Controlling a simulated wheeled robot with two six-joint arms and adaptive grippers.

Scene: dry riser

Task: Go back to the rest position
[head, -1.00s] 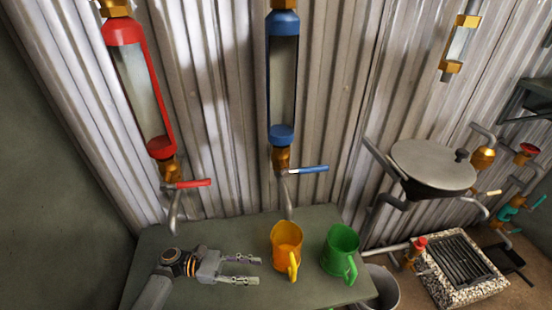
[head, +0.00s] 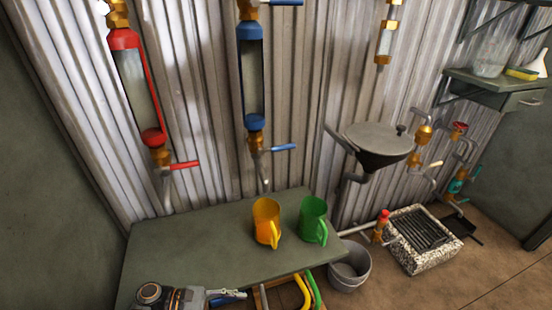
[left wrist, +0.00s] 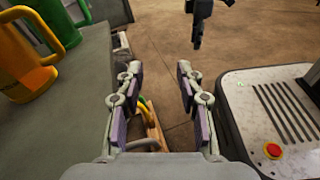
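My left gripper (head: 230,297) is at the bottom edge of the head view, low by the front edge of the grey-green table. In the left wrist view its two fingers (left wrist: 155,72) are apart with nothing between them, beside the table edge and over the floor. A dark jointed part (left wrist: 198,25) hangs at the top of that view. It may be my right gripper, but its fingers are not clear. The right arm does not show in the head view.
The table (head: 190,245) bears a yellow jug (head: 264,222) and a green jug (head: 312,222). Yellow and green curved handles (head: 308,290) show below its front edge. A grey bucket (head: 350,268) and stone-rimmed drain (head: 425,240) stand to the right. Brown floor (head: 450,285) is clear.

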